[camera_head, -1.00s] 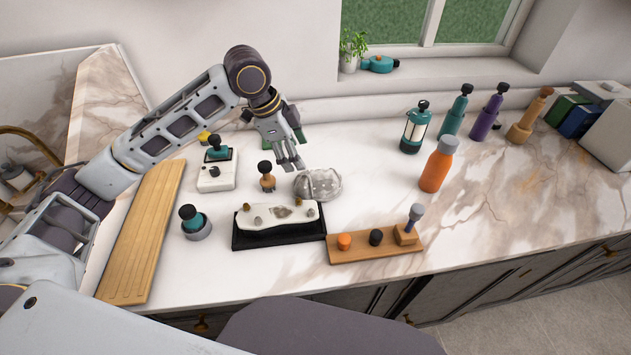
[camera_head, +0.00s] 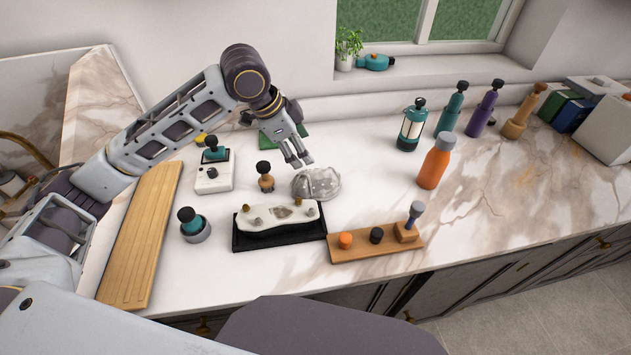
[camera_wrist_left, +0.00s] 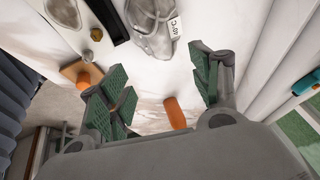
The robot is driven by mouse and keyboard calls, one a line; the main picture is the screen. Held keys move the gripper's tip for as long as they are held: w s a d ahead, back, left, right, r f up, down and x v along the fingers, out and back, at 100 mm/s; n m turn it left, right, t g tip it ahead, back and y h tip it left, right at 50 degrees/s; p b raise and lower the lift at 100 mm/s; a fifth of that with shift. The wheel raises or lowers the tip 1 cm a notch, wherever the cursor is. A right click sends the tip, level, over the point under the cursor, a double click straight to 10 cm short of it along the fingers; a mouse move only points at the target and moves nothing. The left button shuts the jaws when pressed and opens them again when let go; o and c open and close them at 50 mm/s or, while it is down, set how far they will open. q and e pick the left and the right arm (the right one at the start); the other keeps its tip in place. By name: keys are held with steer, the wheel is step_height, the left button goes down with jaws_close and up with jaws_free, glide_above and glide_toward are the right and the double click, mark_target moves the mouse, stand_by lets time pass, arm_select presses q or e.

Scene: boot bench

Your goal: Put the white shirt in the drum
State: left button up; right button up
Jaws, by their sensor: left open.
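A crumpled grey-white bundle (camera_head: 318,184) lies on the marble counter; I cannot tell whether it is the white shirt. In the left wrist view the bundle (camera_wrist_left: 152,30) carries a white tag reading 40°C. My left gripper (camera_head: 300,162) is open and empty, just above and behind the bundle in the head view. Its spread fingers (camera_wrist_left: 160,88) show in the wrist view, with the bundle beyond them. I see no drum. My right gripper is not in view.
A black tray (camera_head: 275,239) with a whitish slab, a wooden block strip (camera_head: 350,254), and a small wooden-knobbed object (camera_head: 266,183) stand near the bundle. An orange bottle (camera_head: 434,166) and a lantern (camera_head: 411,130) stand to the right. Bare counter lies between.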

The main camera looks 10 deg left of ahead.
arm_select(q)
steer(key=shift+f, duration=0.5)
glide_above(317, 172)
steer(key=s+a, duration=0.2)
steer(key=f, duration=0.5)
steer(key=shift+w+d+f, duration=0.15)
steer(key=shift+d+f, duration=0.1)
steer(key=shift+f, duration=0.1)
steer(key=shift+w+d+f, duration=0.15)
steer(key=shift+w+f, duration=0.05)
steer(key=shift+f, duration=0.3)
steer(key=shift+w+d+f, duration=0.15)
steer(key=shift+d+f, duration=0.05)
steer(key=shift+f, duration=0.4)
steer(key=shift+x, duration=2)
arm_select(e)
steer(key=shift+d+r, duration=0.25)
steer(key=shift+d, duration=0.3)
arm_select(q)
steer(key=shift+p, duration=0.3)
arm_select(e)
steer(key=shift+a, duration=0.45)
arm_select(q)
steer(key=shift+f+p, duration=0.15)
steer(key=shift+p, duration=0.15)
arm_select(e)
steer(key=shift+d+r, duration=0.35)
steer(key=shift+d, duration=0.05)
